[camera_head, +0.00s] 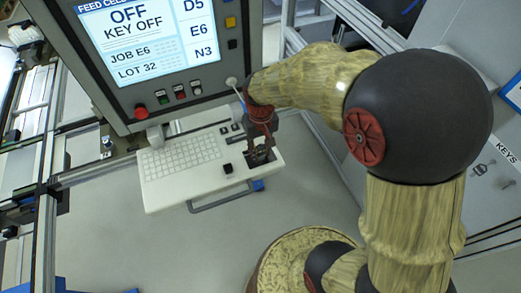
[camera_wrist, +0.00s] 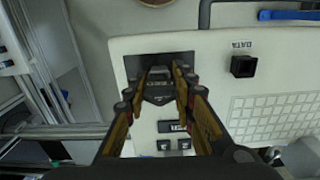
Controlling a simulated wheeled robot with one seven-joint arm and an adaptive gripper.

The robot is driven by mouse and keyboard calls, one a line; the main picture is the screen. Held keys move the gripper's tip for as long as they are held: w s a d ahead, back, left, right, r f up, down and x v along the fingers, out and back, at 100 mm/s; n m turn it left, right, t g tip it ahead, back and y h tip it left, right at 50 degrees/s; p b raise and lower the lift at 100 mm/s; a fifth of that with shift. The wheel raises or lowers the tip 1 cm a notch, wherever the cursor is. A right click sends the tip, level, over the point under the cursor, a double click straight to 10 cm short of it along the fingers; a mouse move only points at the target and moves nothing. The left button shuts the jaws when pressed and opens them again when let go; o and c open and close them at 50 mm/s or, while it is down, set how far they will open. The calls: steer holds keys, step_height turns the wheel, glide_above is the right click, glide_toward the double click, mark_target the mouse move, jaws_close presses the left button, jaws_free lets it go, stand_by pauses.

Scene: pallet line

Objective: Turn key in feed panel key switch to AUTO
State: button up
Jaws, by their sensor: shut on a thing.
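The feed panel's screen (camera_head: 140,32) reads OFF, KEY OFF, JOB E6 and LOT 32. Below it, a white keyboard shelf (camera_head: 160,192) carries a dark plate (camera_wrist: 183,62) at its right end in the head view. My gripper (camera_head: 259,152) is over that plate. In the wrist view my gripper (camera_wrist: 160,84) is shut on a dark key (camera_wrist: 158,90), its fingers on either side of it. The fingers hide most of the key and the switch, so I cannot tell how far the key sits in it or its exact angle.
A black DATA socket (camera_wrist: 243,66) is beside the plate. A red button (camera_head: 140,111) and smaller buttons line the panel below the screen. A grey rail (camera_head: 215,205) runs along the shelf's front. A KEYS cabinet (camera_head: 475,130) stands at right. Open floor lies before the shelf.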

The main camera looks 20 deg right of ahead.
steer(key=m, duration=0.4)
steer(key=shift+m, duration=0.4)
steer(key=m, duration=0.3)
steer(key=shift+m, duration=0.3)
steer(key=o, duration=1.1)
steer(key=o, duration=0.4)
steer(key=shift+o, duration=0.8)
steer(key=shift+r, duration=0.15)
steer(key=shift+r+p, duration=2.2)
steer(key=shift+r, duration=1.15)
